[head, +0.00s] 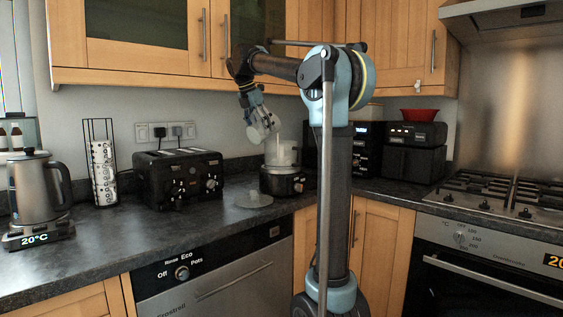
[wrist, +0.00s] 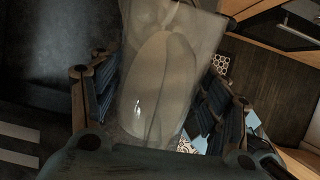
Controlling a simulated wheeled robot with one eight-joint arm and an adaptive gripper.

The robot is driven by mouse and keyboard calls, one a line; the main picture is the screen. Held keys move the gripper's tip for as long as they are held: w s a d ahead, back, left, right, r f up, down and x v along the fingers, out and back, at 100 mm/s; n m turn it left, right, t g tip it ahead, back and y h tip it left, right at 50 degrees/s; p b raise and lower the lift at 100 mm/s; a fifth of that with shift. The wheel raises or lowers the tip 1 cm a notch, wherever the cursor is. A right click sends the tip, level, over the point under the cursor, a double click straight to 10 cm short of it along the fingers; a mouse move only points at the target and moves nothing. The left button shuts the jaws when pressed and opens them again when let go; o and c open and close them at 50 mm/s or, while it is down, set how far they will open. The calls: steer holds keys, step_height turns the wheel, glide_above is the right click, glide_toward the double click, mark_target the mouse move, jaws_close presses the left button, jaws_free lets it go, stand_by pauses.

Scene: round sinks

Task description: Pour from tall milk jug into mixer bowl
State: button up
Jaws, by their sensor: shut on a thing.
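The tall milk jug (head: 264,132) is translucent and whitish. My gripper (head: 254,112) is shut on it and holds it tilted, mouth end down to the right, above the left side of the mixer bowl. In the wrist view the jug (wrist: 160,85) fills the middle between the blue-padded fingers, with pale, milky contents showing through its wall. The mixer bowl (head: 287,158) is clear and sits upright on a black mixer base (head: 283,183). A pale upright shape shows in it; I cannot tell whether milk is flowing. The jug's mouth is not clear.
A flat clear lid (head: 254,200) lies on the dark counter (head: 220,225) in front of the mixer. A black toaster (head: 178,178) and a kettle (head: 38,188) stand left. Black appliances (head: 412,150) and a gas hob (head: 490,190) are right. Wall cupboards (head: 140,75) hang above.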

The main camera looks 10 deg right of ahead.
steer(key=shift+d+f+g+y, duration=0.1)
steer(key=shift+g+y, duration=0.3)
steer(key=shift+y, duration=0.1)
stand_by(1.1)
steer(key=shift+w+d, duration=0.1)
steer(key=shift+w, duration=0.05)
stand_by(0.3)
steer(key=shift+s+t+h, duration=0.2)
steer(key=shift+t+h, duration=0.2)
steer(key=shift+h, duration=0.2)
steer(key=shift+a+f+t+h, duration=0.4)
steer(key=shift+f+t+h, duration=0.15)
steer(key=shift+t+h, duration=0.3)
steer(key=shift+h, duration=0.25)
steer(key=shift+d+r, duration=0.1)
steer(key=shift+t+h, duration=0.25)
steer(key=shift+h, duration=0.05)
